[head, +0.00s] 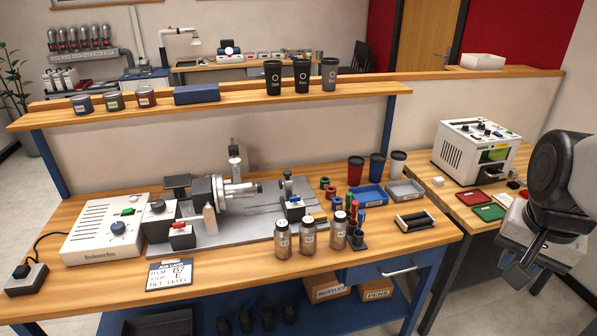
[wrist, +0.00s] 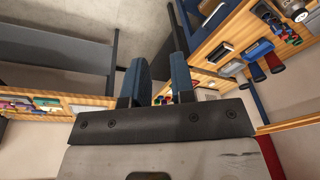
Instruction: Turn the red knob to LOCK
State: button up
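A red knob (head: 180,226) sits on a small white-and-dark block at the front left of the rotary fixture (head: 215,195) on the wooden bench in the head view. Any LOCK marking is too small to read, and the knob's exact setting cannot be told. My gripper (head: 528,262) hangs at the far right, beyond the bench's right end and far from the knobs. In the wrist view my gripper (wrist: 160,78) has its two blue-grey fingers apart with nothing between them.
A white control box (head: 100,235) stands left of the fixture. Bottles (head: 308,233), a pen holder (head: 355,240), a blue tray (head: 368,196) and cups (head: 377,167) stand to its right. A shelf (head: 230,103) runs above. A white machine (head: 474,150) stands on the right table.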

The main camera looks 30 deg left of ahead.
jog(key=w+a+m, duration=0.1)
jog(key=w+a, duration=0.4)
jog(key=a, duration=0.5)
jog(key=w+a+m+g, duration=0.1)
jog(key=w+a, duration=0.3)
jog(key=a, duration=0.5)
jog(key=w+a+m, duration=0.1)
jog(key=w+a, duration=0.4)
jog(key=a, duration=0.5)
jog(key=m+g, duration=0.1)
jog(key=m, duration=0.3)
send_over(178, 223)
jog(key=f, duration=1.8)
jog(key=shift+w+d, duration=0.3)
jog(key=shift+d, duration=0.05)
jog(key=shift+s+a+f, duration=0.15)
jog(key=shift+s+a, duration=0.15)
jog(key=shift+a, duration=0.05)
jog(key=shift+f, duration=0.15)
jog(key=shift+f, duration=3.7)
